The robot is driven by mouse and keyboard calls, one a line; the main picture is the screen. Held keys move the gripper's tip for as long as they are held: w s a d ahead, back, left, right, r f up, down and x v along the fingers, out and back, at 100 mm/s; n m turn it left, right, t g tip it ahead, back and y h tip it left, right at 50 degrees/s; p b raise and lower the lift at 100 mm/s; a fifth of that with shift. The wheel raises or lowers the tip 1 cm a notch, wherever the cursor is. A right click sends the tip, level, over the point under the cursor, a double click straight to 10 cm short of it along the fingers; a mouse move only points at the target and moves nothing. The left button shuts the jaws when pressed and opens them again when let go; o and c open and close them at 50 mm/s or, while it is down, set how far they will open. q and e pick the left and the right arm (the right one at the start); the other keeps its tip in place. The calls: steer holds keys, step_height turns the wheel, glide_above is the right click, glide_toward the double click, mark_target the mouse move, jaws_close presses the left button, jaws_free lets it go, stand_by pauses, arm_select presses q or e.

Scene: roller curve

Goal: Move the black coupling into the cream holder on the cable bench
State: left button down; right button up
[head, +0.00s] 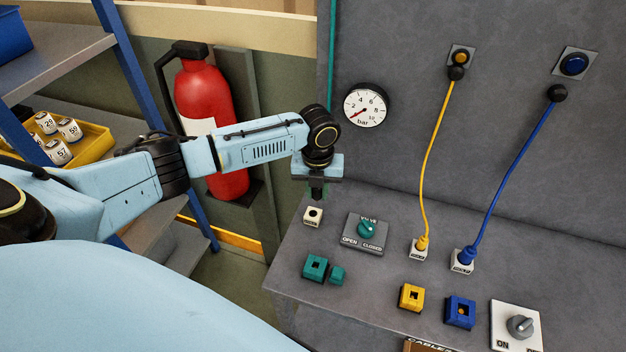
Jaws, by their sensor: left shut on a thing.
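My left gripper (317,188) points down over the left end of the cable bench (385,295). It is shut on a small dark piece, which looks like the black coupling (317,194); the fingers hide most of it. Directly below stands a small cream holder (313,216) with a dark round opening in its top. A narrow gap seems to show between the held piece and this holder. Two more cream holders carry the yellow plug (422,243) and the blue plug (466,254) with their cables. My right gripper is not in view.
A valve plate (365,233) with a teal knob lies right of the gripper. Teal blocks (315,268), a yellow block (411,297), a blue block (460,312) and a switch plate (517,326) sit nearer. The grey panel (500,150) rises behind. A red extinguisher (205,105) stands behind my arm.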

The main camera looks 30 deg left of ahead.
arm_select(q)
steer(key=shift+a+m+p, duration=0.35)
steer(key=shift+a+m, duration=0.05)
steer(key=shift+m, duration=0.7)
steer(key=shift+a+f+m, duration=0.15)
steer(key=shift+f+m, duration=0.1)
steer(key=shift+m, duration=0.15)
step_height(320, 180, down, 4)
steer(key=b, duration=0.4)
steer(key=shift+f, duration=0.25)
steer(key=shift+f+b, duration=0.5)
steer(key=shift+f, duration=0.1)
steer(key=shift+p, duration=0.35)
steer(key=shift+f+b, duration=0.5)
steer(key=shift+f, duration=0.15)
